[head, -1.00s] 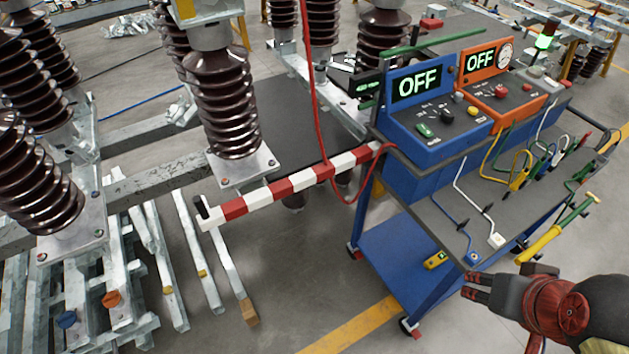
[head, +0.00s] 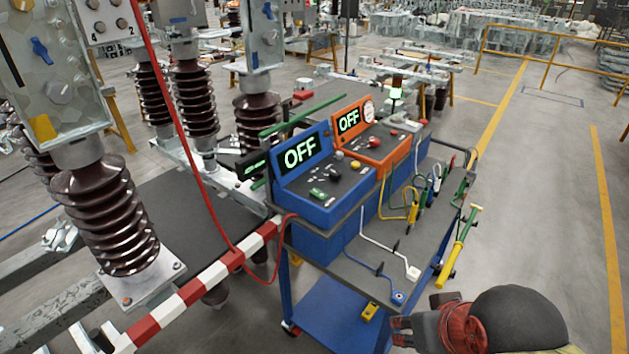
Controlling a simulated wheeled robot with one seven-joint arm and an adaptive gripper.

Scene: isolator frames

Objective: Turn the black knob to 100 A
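The blue control box (head: 322,207) stands on the cart's upper shelf, with a display reading "OFF". My gripper (head: 397,332) is at the bottom of the head view, in front of the cart and well below and to the right of the black knob. Its two fingers point left, look apart, and hold nothing visible.
An orange box (head: 386,152), also reading "OFF", stands behind the blue one. A yellow-green rod (head: 459,246) sticks out at the cart's right. A red-white barrier (head: 190,292) lies left. Floor at right is clear.

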